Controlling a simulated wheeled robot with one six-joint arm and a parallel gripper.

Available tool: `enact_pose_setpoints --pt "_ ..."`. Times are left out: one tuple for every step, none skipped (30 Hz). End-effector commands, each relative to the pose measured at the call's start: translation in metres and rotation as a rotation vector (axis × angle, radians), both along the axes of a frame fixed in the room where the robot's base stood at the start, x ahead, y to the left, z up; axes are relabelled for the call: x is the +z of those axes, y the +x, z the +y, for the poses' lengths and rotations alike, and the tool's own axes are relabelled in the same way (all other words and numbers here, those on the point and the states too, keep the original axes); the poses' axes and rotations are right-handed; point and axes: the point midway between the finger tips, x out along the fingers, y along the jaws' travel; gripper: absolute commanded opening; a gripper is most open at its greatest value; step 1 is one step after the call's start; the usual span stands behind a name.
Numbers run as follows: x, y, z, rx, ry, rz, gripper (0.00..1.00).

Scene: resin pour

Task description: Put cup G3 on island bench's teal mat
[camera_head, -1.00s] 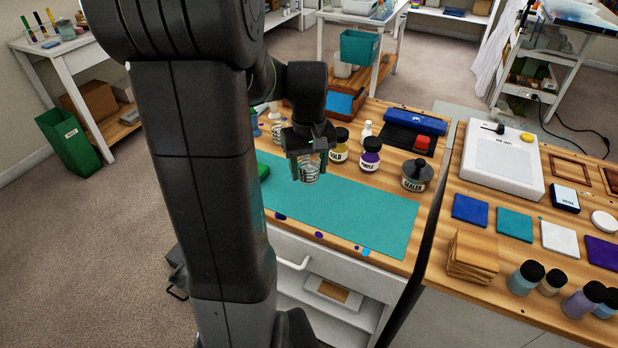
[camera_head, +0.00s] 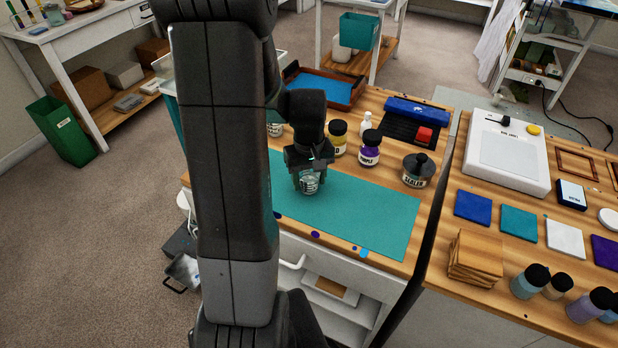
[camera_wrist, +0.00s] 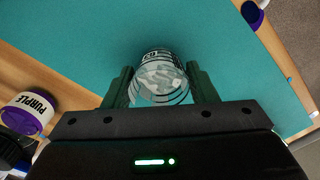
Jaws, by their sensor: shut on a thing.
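My gripper (camera_head: 309,178) is shut on a clear cup with dark ring lines and a label, which I take to be cup G3 (camera_head: 310,185). The cup is between the two fingers in the wrist view (camera_wrist: 160,77); its label is too small to read for certain. The cup is over the left part of the teal mat (camera_head: 365,215) on the wooden bench. I cannot tell whether its base touches the mat. The teal mat fills most of the wrist view (camera_wrist: 90,30). My arm hides the mat's left end in the head view.
Behind the mat stand a yellow-labelled jar (camera_head: 337,138), a purple jar (camera_head: 369,148) and a sealer jar (camera_head: 417,171). Another cup (camera_head: 275,129) stands beside my arm. A blue-lined tray (camera_head: 325,90) lies farther back. The mat's right part is clear.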

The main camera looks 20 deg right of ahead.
Motion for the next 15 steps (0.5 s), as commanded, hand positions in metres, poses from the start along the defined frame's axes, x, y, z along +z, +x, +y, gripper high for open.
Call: enact_pose_setpoints --pt "-0.0020 -0.0002 0.0001 0.000 0.000 0.000 0.31" --pt "-0.0024 -0.0001 0.0001 0.000 0.000 0.000 0.31" --pt "-0.0024 0.0000 0.0000 0.000 0.000 -0.001 0.31" --pt "-0.0022 0.0001 0.0000 0.000 0.000 -0.001 0.31" --pt "-0.0022 0.0000 0.0000 0.000 0.000 -0.001 0.31" --pt "-0.0021 0.0000 0.0000 0.000 0.000 -0.001 0.31" --pt "-0.0021 0.0000 0.0000 0.000 0.000 -0.001 0.31" --pt "-0.0023 0.0000 0.0000 0.000 0.000 -0.001 0.31" --pt "-0.0033 0.0000 0.0000 0.000 0.000 -0.001 0.31" --pt "-0.0045 0.0000 0.0000 0.000 0.000 -0.001 0.31" --pt "-0.0058 0.0000 0.0000 0.000 0.000 -0.001 0.31" --pt "-0.0060 0.0000 0.0000 0.000 0.000 -0.001 0.54" --pt "-0.0051 0.0001 0.0000 0.000 0.000 -0.001 0.60" --pt "-0.0049 0.0000 0.0000 0.000 0.000 -0.001 0.66" --pt "-0.0049 0.0000 0.0000 0.000 0.000 -0.001 0.74"
